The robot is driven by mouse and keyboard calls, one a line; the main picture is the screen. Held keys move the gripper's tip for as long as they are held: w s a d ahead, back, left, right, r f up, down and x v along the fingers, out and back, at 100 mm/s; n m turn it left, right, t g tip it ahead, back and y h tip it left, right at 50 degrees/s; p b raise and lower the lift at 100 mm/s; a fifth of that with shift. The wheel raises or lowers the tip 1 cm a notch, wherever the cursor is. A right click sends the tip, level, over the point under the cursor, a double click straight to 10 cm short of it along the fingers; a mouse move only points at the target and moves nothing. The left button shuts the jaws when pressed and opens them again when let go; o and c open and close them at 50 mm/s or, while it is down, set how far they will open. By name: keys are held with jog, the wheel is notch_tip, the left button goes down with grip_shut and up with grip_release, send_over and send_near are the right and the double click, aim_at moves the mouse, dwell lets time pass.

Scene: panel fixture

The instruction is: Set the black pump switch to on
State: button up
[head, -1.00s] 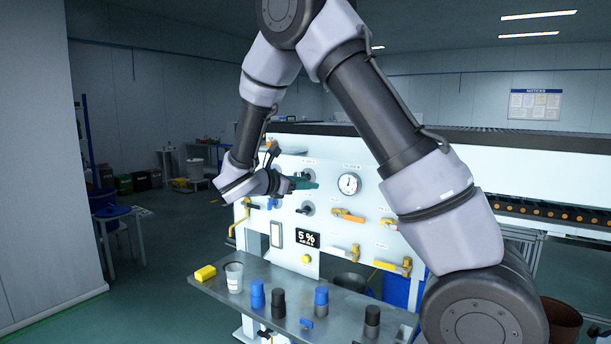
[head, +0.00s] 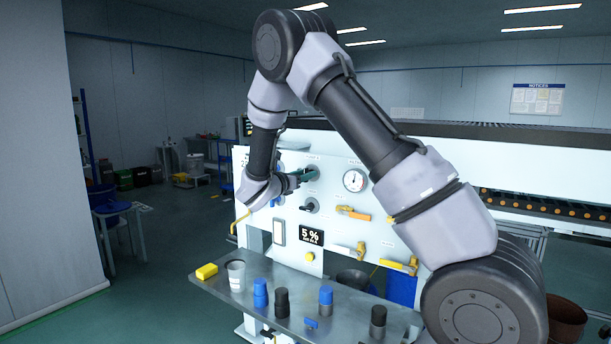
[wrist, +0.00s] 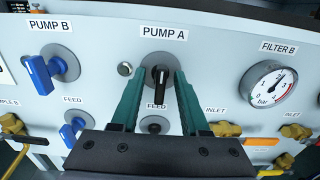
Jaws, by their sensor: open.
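The black pump switch (wrist: 161,88) sits under the PUMP A label in the wrist view, on a round grey plate on the white panel. Its handle stands about vertical. My gripper (wrist: 158,78) is open, with one green finger on each side of the switch. I cannot tell whether the fingers touch it. In the head view my gripper (head: 306,174) is at the upper part of the panel (head: 330,238), and the switch is hidden or too small to make out there.
A blue PUMP B switch (wrist: 40,72) is to the left. A gauge (wrist: 270,85) is to the right. A lower FEED switch (wrist: 154,125) and yellow valves (wrist: 227,129) sit below. The metal shelf (head: 262,285) holds a cup, a yellow block and several blue and black pieces.

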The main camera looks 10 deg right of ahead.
jog(key=shift+w+d, duration=0.2)
grip_shut()
